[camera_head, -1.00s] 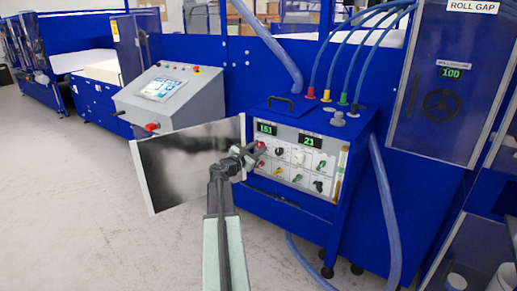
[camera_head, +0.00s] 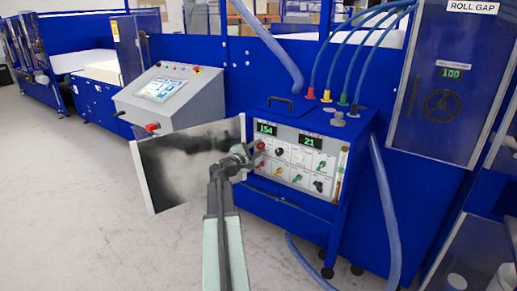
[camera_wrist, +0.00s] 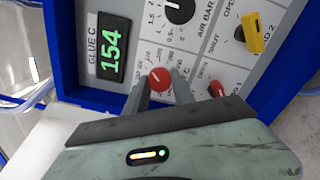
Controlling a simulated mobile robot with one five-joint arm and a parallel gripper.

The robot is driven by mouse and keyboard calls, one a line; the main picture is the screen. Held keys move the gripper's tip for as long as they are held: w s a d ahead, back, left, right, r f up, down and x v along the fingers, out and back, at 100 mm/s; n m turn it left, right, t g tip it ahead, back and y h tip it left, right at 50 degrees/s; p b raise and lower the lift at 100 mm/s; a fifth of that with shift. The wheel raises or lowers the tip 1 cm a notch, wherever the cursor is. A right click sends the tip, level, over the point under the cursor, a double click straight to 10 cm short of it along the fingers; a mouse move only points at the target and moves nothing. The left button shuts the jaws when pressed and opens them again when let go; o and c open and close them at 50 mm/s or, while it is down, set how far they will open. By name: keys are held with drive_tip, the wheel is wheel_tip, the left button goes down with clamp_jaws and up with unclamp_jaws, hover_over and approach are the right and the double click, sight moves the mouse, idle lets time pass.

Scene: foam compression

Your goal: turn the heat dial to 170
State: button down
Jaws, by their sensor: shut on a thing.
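The heat dial is a round red knob (camera_wrist: 159,79) with a white pointer line, on the grey panel, with printed numbers around it. My gripper (camera_wrist: 160,88) is shut on this knob, one finger on each side, in the wrist view. In the head view my gripper (camera_head: 250,155) is at the left side of the panel and partly hides the knob. The green display (camera_wrist: 111,47) labelled GLUE C reads 154 in the wrist view. It also reads 154 in the head view (camera_head: 266,129).
A black AIR BAR knob (camera_wrist: 180,10), a yellow lever (camera_wrist: 254,33) and a red lever (camera_wrist: 216,89) sit near the dial. A second display (camera_head: 311,141) reads 21. The opened panel door (camera_head: 160,170) stands left of my arm. A blue hose (camera_head: 385,210) hangs at the right.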

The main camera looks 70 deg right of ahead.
drive_tip(key=shift+s+a+f+m, duration=0.1)
drive_tip(key=shift+m, duration=0.2)
drive_tip(key=c, duration=1.1)
unclamp_jaws()
drive_tip(key=shift+o, duration=0.2)
drive_tip(key=v, duration=0.7)
drive_tip(key=shift+a, duration=0.35)
